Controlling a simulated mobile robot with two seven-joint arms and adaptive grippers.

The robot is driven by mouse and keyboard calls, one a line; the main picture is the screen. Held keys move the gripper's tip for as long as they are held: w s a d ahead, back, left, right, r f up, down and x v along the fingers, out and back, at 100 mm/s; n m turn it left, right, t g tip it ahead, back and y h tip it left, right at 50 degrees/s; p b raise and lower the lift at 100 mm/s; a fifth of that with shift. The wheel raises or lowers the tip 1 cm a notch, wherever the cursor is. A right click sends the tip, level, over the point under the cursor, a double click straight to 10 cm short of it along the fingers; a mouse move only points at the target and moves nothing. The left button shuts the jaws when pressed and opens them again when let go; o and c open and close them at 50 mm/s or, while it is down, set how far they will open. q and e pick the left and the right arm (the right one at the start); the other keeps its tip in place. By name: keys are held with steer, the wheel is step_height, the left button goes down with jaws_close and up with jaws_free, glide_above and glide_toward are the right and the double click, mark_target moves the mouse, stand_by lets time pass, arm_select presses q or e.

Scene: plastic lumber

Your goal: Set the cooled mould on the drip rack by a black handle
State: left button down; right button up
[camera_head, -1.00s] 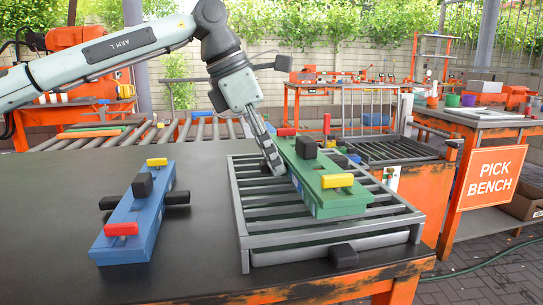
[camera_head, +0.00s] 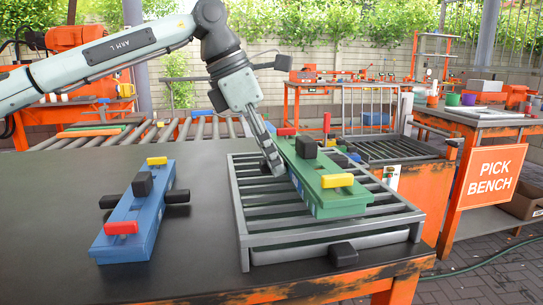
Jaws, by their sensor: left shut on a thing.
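A long green mould (camera_head: 330,190) lies over the slats of the grey drip rack (camera_head: 244,222). It has a black handle (camera_head: 306,147) on top, a yellow grip (camera_head: 338,180) at the near end and a red one (camera_head: 286,131) at the far end. My left gripper (camera_head: 272,160) is at the mould's left side, pointing down, shut on a black side handle that its fingers mostly hide. Whether the mould's underside fully touches the slats is hard to tell. My right gripper is not in view.
A blue mould (camera_head: 128,228) with black, red and yellow handles lies on the dark bench (camera_head: 60,200) left of the rack. A black block (camera_head: 343,254) sits at the rack's front edge. A roller conveyor (camera_head: 150,135) runs behind. The bench's left part is clear.

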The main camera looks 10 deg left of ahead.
arm_select(q)
steer(key=shift+r, duration=0.1)
stand_by(0.5)
steer(key=shift+f, duration=0.5)
stand_by(0.9)
steer(key=c, duration=1.3)
jaws_free()
steer(key=shift+o, duration=1)
steer(key=shift+s+f+b, duration=0.1)
steer(key=shift+f+b, duration=0.15)
steer(key=shift+b, duration=0.05)
steer(key=shift+o, duration=1.2)
steer(key=shift+r, duration=0.1)
steer(key=shift+r, duration=0.1)
steer(key=shift+r+p, duration=2.7)
steer(key=shift+r, duration=0.75)
